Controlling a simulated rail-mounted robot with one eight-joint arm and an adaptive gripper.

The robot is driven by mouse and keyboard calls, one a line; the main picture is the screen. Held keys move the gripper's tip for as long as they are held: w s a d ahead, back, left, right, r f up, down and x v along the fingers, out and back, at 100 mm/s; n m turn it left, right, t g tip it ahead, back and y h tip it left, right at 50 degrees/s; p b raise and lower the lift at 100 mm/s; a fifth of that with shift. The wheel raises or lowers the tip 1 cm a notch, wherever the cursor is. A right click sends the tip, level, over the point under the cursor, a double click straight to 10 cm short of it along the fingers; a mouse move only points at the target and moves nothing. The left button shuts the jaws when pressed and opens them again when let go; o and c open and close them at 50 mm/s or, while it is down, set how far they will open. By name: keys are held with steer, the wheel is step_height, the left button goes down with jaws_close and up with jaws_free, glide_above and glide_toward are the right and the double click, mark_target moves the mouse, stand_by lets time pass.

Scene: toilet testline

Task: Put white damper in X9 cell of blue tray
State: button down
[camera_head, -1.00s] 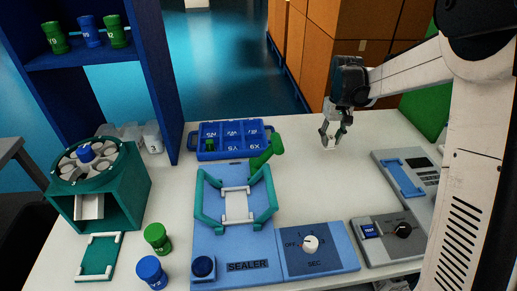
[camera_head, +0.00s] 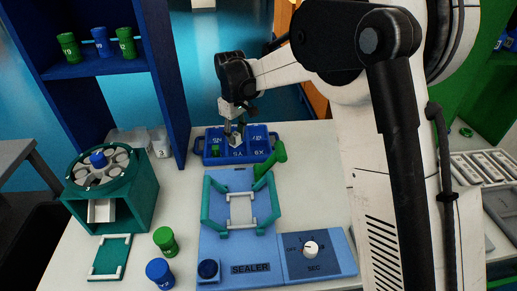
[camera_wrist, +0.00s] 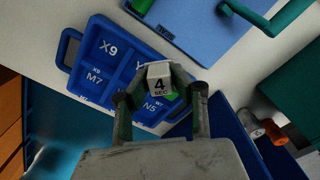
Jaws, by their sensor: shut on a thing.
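My gripper (camera_head: 235,130) is shut on a white damper (camera_wrist: 159,78) marked "4 SEC"; the grip shows clearly in the wrist view (camera_wrist: 158,92). The blue tray (camera_head: 274,134) stands at the back of the table. My gripper is above the tray's middle, around the Y5 column in the head view. In the wrist view the X9 cell (camera_wrist: 108,47) lies to the upper left of the damper. A green item (camera_head: 216,151) sits in the tray's left part.
The blue sealer (camera_head: 237,251) with its green handle (camera_head: 266,163) stands just in front of the tray. A blue shelf (camera_head: 95,65) rises to the left. A teal carousel box (camera_head: 130,200) and green and blue jars (camera_head: 165,241) are at front left.

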glide_above(259, 152)
step_height(259, 152, down, 6)
steer(key=shift+s+f, duration=0.1)
steer(key=shift+f, duration=2.15)
steer(key=shift+f, duration=0.2)
steer(key=c, duration=1.8)
jaws_free()
steer(key=shift+o, duration=0.2)
step_height(259, 152, up, 12)
steer(key=shift+r, duration=0.25)
